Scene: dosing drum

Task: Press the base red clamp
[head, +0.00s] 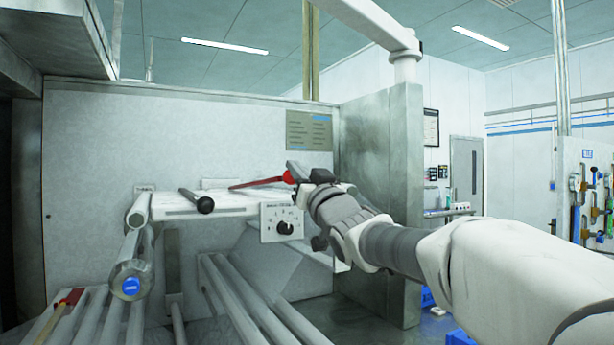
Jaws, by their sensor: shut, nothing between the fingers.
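A red clamp handle (260,183) lies along the top of the white bench-like machine part, and its right end is at my gripper. My gripper (297,171) is shut, with its tip right beside or over that end. I cannot tell whether they touch. A second red piece (70,297) shows low at the left, by the rails near the floor. I cannot tell which red piece is the base clamp. My forearm comes in from the right and hides part of the machine's right side.
A dial plate (284,223) with a black knob faces me below the gripper. A black-ended lever (204,204) and a blue-capped roller (131,286) stick out at the left. A grey wall panel (380,200) stands behind the arm. Open room lies to the right.

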